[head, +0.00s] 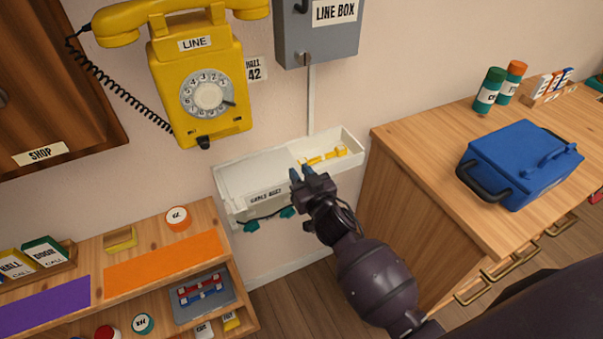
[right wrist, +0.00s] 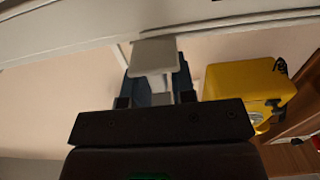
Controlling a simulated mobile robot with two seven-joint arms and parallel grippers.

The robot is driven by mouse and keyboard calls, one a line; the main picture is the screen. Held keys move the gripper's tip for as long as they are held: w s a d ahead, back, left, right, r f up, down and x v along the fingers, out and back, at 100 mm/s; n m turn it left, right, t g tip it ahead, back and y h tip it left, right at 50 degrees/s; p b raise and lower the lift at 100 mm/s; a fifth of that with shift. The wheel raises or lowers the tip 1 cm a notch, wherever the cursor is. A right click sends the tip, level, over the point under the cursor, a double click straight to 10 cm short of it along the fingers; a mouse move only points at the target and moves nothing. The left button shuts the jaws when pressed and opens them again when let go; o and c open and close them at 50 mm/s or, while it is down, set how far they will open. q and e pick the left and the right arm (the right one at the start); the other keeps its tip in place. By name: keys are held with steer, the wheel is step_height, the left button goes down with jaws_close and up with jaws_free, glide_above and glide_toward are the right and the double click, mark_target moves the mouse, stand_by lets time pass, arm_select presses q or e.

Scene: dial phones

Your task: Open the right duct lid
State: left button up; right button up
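The white cable duct (head: 231,211) is fixed low on the wall. A flat white cover (head: 258,172) closes its left part. Its right part stands open on top, with a yellow piece (head: 325,157) lying inside. My right gripper (head: 303,173) is at the duct's front, near the edge between cover and opening. In the right wrist view, its blue fingers (right wrist: 160,88) flank a pale tab (right wrist: 154,55) and appear closed on its stem. Whether this tab belongs to the right lid is hard to tell. My left gripper is not in view.
A yellow phone (head: 208,90) and grey line box (head: 318,40) hang above the duct. A wooden counter (head: 420,150) with a blue case (head: 520,160) stands close on the right. A low shelf (head: 205,222) is at left. Teal-ended cable (head: 268,220) hangs below the duct.

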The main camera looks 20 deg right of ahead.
steer(key=shift+o, duration=1.3)
steer(key=s, duration=1)
steer(key=shift+s+d+p, duration=0.35)
steer(key=shift+d+p, duration=0.05)
steer(key=shift+d, duration=0.05)
steer(key=s+d+f+g, duration=0.3)
steer(key=s+f, duration=0.3)
steer(key=s, duration=0.3)
steer(key=s+d+f+g+h, duration=0.1)
steer(key=s+d+f+g, duration=0.2)
steer(key=s, duration=0.6)
step_height(320, 180, down, 3)
steer(key=shift+s+d+r+g, duration=0.15)
steer(key=shift+s+g, duration=0.1)
steer(key=shift+g, duration=0.25)
